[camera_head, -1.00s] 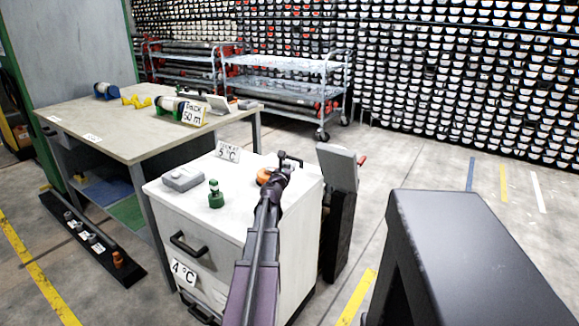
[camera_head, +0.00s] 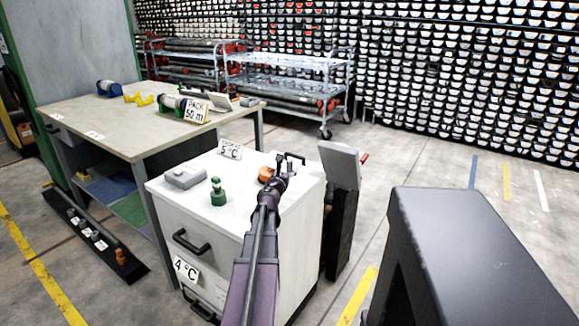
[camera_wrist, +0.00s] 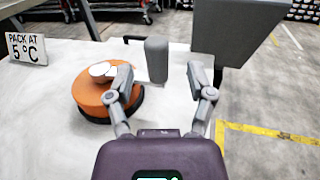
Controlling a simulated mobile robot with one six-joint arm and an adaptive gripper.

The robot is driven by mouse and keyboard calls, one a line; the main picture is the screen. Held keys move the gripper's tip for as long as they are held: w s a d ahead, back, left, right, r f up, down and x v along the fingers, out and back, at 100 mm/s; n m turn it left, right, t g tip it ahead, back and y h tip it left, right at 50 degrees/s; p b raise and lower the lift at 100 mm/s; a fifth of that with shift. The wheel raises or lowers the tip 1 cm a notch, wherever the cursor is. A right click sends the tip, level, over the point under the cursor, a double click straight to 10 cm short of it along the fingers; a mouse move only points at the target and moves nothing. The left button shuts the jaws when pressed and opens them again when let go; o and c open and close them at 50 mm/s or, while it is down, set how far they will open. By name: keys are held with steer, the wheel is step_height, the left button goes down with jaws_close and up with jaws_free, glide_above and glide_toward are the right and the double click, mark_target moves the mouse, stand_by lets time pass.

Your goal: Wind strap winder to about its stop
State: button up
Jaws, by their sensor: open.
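An orange round drum (camera_wrist: 100,92) with a dark base and pale knob lies on the white cabinet top; it also shows in the head view (camera_head: 265,174). A grey upright cylinder (camera_wrist: 157,58), like a crank knob, stands just beyond and between my fingertips. Whether it joins the drum as one strap winder I cannot tell. My gripper (camera_wrist: 160,74) is open and empty, its left finger overlapping the drum's right edge in the wrist view. In the head view my gripper (camera_head: 291,158) is over the cabinet's rear right part, and my arm hides some of the top.
The white cabinet (camera_head: 215,238) also holds a green bottle-like object (camera_head: 217,192), a grey box (camera_head: 185,177) and a "5 °C" card (camera_head: 230,149). A grey panel on a dark post (camera_head: 340,166) stands close at its right.

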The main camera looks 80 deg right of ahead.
steer(key=a, duration=0.2)
steer(key=w+a, duration=0.1)
steer(key=a, duration=0.4)
steer(key=shift+w+a, duration=0.15)
steer(key=shift+a, duration=0.05)
stand_by(0.7)
